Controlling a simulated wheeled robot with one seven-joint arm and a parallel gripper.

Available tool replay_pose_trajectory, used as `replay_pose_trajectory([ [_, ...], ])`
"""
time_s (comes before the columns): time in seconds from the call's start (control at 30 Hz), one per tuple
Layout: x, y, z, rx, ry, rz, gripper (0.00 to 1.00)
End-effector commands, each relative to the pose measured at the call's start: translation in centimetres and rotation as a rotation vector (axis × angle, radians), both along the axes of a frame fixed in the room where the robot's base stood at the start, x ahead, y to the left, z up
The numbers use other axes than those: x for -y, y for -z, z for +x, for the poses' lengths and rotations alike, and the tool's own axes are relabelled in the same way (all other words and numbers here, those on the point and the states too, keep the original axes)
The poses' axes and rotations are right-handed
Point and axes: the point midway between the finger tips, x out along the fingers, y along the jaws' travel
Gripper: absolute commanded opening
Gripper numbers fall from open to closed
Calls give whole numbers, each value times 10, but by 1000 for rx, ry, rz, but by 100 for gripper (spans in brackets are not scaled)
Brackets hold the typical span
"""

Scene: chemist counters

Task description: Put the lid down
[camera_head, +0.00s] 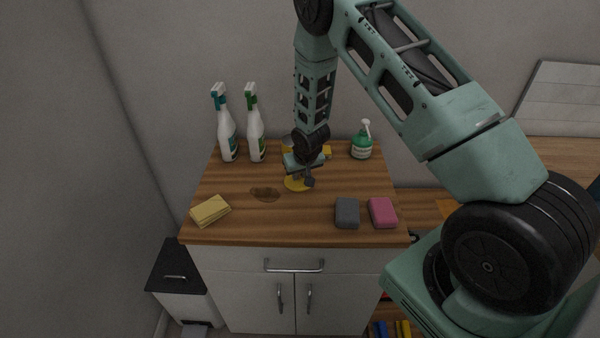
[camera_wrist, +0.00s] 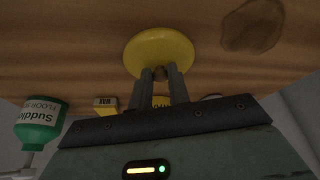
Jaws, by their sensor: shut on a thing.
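The lid (camera_head: 294,185) is a round yellow disc just over the middle of the wooden counter top (camera_head: 300,222). My gripper (camera_head: 306,180) is above it, pointing down. In the wrist view my gripper (camera_wrist: 161,77) is shut on the small dark knob at the middle of the yellow lid (camera_wrist: 160,48). The lid looks about flat and very near the wood. I cannot tell if it touches the counter.
A brown stain (camera_head: 265,194) lies left of the lid. A folded yellow cloth (camera_head: 210,210), grey sponge (camera_head: 347,213) and pink sponge (camera_head: 382,213) lie near the front. Two spray bottles (camera_head: 227,135) (camera_head: 255,135), a yellow box (camera_wrist: 105,105) and a green pump bottle (camera_head: 361,145) stand behind.

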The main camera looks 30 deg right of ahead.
Motion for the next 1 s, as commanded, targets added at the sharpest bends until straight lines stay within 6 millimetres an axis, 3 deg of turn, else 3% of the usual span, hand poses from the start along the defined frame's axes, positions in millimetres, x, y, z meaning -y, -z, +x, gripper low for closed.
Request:
replay_pose_trajectory([
  [0.17,0,4,0,-1,0,0,0],
  [0.2,0,4,0,-1,0,0,21],
  [0.27,0,3,0,-1,0,0,37],
  [0.3,0,3,0,-1,0,0,40],
  [0.7,0,-4,-1,0,0,0,40],
  [1.0,-5,-47,-19,2,0,1,40],
])
